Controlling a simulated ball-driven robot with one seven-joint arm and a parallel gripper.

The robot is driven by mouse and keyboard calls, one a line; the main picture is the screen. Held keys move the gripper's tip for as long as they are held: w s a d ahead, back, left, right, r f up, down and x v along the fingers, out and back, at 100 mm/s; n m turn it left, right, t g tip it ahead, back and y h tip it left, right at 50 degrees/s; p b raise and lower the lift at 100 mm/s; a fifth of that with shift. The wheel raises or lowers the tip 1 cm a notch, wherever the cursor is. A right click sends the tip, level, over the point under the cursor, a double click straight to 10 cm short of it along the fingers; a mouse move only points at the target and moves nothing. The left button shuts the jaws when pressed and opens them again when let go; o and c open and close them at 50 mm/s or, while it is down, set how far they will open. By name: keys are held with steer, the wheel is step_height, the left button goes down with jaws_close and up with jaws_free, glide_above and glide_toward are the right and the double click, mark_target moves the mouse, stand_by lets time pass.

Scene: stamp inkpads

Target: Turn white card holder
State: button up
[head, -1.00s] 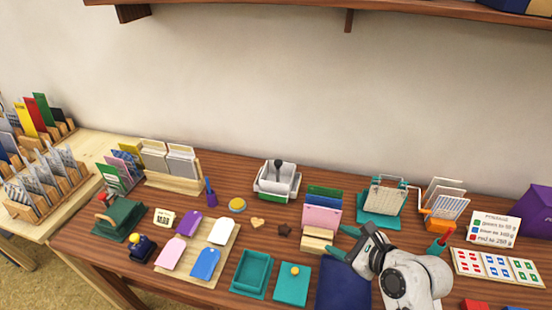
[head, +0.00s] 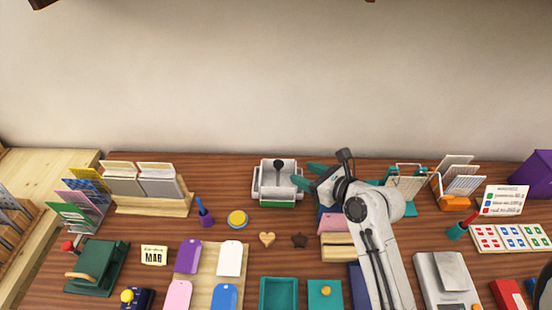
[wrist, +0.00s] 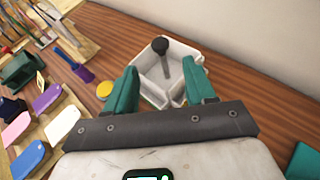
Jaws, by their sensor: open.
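The white card holder (head: 266,181) is a white open box with a dark round-knobbed lever and a green strip low on its front. It stands upright toward the back of the brown table in the head view. My gripper (head: 308,176) is open, with teal fingers pointing left, just right of the holder. In the wrist view the holder (wrist: 148,70) lies ahead, between and beyond the fingers of my gripper (wrist: 160,68). Nothing is held between them. I cannot tell whether a finger touches it.
My arm partly hides a pink card stand (head: 331,222). The wall rises behind.

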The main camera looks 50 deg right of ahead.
mark_target(279, 164)
steer(key=x, duration=1)
steer(key=shift+s, duration=0.1)
steer(key=shift+c, duration=0.2)
jaws_close()
